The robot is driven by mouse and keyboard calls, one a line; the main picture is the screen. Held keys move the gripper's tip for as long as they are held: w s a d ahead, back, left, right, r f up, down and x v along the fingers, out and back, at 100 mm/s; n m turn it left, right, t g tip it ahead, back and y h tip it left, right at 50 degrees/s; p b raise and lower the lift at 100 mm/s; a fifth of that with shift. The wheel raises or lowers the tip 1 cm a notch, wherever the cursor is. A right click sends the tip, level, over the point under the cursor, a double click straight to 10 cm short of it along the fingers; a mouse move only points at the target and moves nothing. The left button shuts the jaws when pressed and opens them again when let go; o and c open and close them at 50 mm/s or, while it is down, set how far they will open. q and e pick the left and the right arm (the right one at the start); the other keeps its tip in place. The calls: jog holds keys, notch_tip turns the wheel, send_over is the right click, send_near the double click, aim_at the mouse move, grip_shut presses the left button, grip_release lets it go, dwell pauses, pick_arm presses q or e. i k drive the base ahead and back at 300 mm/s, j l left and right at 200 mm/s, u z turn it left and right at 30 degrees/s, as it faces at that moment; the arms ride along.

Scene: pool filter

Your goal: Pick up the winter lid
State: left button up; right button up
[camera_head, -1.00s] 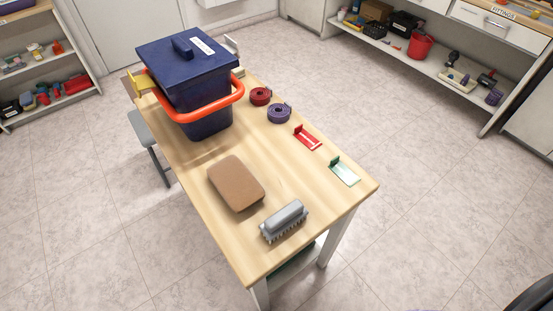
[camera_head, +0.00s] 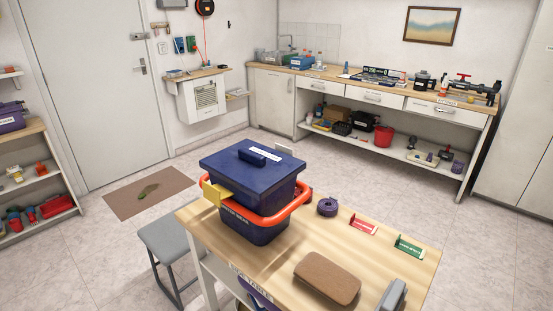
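A dark blue square lid (camera_head: 253,164) with a raised handle (camera_head: 259,156) and a small white label sits on top of a dark blue tub (camera_head: 253,229) on the wooden table. The label is too small to read, so I cannot tell whether this is the winter lid. An orange ring-shaped rim (camera_head: 284,214) goes around the tub below the lid. A yellow piece (camera_head: 215,193) sticks out at its left side. Neither of my grippers is in view.
The table (camera_head: 262,275) also holds a brown pad (camera_head: 327,278), a grey brush (camera_head: 391,296), a purple roll (camera_head: 327,207), a red card (camera_head: 363,224) and a green card (camera_head: 409,245). A grey stool (camera_head: 168,239) stands left. A long workbench (camera_head: 380,94) lines the back wall.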

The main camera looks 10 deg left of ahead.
aim_at(255, 168)
jog(key=i+j+z, duration=0.15)
jog(key=j+z, duration=0.3)
jog(key=j, duration=0.25)
jog(key=j+z, duration=0.4)
jog(key=j, duration=0.25)
jog(key=j+z, duration=0.45)
jog(key=j, duration=0.25)
jog(key=k+j+z, duration=0.25)
jog(key=j+z, duration=0.2)
jog(key=j, duration=0.2)
